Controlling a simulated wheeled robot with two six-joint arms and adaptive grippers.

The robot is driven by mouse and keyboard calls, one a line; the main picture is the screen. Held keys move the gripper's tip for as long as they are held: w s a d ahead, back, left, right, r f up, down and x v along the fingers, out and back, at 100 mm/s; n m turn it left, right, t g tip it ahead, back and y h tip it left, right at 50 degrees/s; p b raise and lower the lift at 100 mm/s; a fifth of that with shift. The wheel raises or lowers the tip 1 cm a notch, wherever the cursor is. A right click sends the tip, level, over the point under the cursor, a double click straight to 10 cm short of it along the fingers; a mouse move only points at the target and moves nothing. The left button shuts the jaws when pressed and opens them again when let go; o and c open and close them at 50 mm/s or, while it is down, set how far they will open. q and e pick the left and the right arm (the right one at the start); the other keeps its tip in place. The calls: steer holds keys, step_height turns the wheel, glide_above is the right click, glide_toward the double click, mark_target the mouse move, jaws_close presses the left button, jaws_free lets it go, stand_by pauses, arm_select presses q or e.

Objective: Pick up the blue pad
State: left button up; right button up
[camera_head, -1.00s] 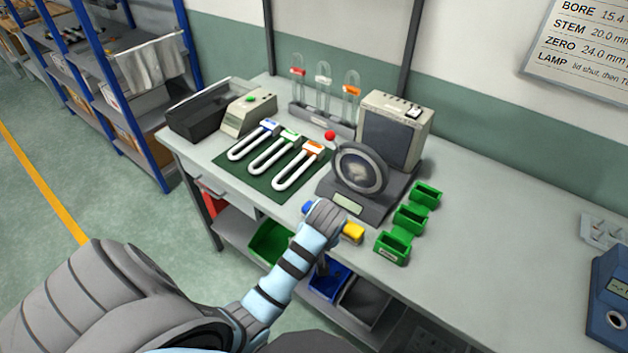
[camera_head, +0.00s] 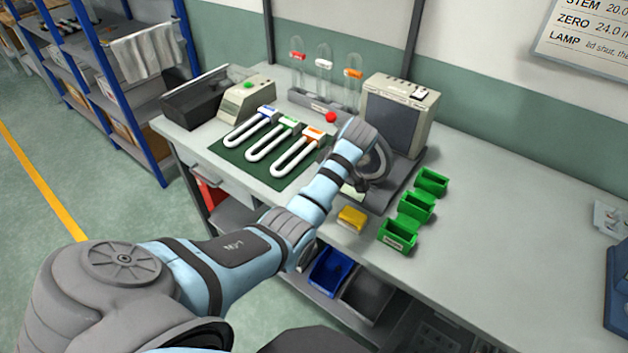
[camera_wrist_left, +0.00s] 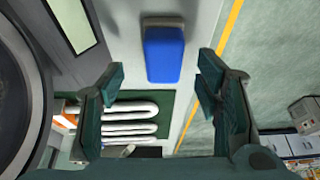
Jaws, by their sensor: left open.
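The blue pad (camera_wrist_left: 163,54) lies on the bench top near its front edge in the left wrist view. It sits ahead of and between the two fingers of my left gripper (camera_wrist_left: 161,76), which is open and empty, with a gap on each side. My right gripper is not in view.
A yellow pad (camera_head: 351,219) lies near the front edge beside several green bins (camera_head: 414,206). White U-shaped tubes lie on a green mat (camera_head: 226,155). The bench's right side is mostly clear.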

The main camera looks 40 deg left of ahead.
arm_select(q)
steer(key=x, duration=0.4)
steer(key=shift+s+a+r, duration=0.1)
steer(key=shift+s+a, duration=0.05)
steer(key=shift+s, duration=0.05)
steer(key=c, duration=1.2)
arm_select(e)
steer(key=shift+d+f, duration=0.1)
arm_select(q)
steer(key=shift+r, duration=0.1)
steer(key=shift+c, duration=0.3)
